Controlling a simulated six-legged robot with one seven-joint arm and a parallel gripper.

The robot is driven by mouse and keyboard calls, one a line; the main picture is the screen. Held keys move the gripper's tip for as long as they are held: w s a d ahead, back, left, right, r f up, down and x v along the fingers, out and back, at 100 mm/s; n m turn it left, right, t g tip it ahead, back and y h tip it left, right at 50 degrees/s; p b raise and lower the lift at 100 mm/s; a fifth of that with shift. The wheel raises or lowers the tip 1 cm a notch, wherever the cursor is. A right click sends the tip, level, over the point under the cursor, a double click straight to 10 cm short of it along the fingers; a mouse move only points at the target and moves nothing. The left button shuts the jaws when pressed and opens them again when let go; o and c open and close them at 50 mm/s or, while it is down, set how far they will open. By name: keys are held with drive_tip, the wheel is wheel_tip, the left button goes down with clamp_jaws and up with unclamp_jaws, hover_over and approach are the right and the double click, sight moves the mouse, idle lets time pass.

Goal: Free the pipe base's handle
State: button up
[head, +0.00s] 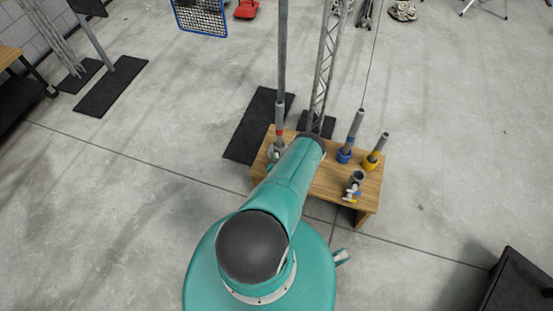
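A low wooden table (328,188) stands just past my teal arm. A tall grey pipe (281,60) with a red band rises at its left end. Grey parts (275,151) show at its foot, partly covered by my arm; I cannot tell whether they are the pipe base, its handle or part of my gripper. A short pipe in a blue collar (344,156) and one in a yellow collar (370,162) stand tilted at the table's right. A dark open socket (357,176) with small white, yellow and blue parts sits in front of them. I cannot make out my gripper.
A lattice truss (325,70) rises behind the table from a black base plate. Black mats (250,130) lie on the floor to the left. A dark box (520,285) is at the lower right. The concrete floor right of the table is clear.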

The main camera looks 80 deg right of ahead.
drive_tip(key=shift+s, duration=0.1)
drive_tip(key=shift+c, duration=0.4)
drive_tip(key=shift+r+n+g+y, duration=0.15)
drive_tip(key=shift+n+g+y, duration=0.25)
drive_tip(key=shift+n+g, duration=0.45)
drive_tip(key=n+g, duration=0.2)
drive_tip(key=n, duration=0.1)
drive_tip(key=shift+w+r+g+y, duration=0.1)
drive_tip(key=shift+w+g+y, duration=0.15)
drive_tip(key=shift+w+y, duration=0.1)
drive_tip(key=n+g, duration=0.2)
drive_tip(key=shift+w+g, duration=0.2)
drive_tip(key=shift+g, duration=0.1)
drive_tip(key=shift+d+n+g, duration=0.1)
drive_tip(key=shift+n+g, duration=0.65)
drive_tip(key=shift+g, duration=0.05)
drive_tip(key=o, duration=0.9)
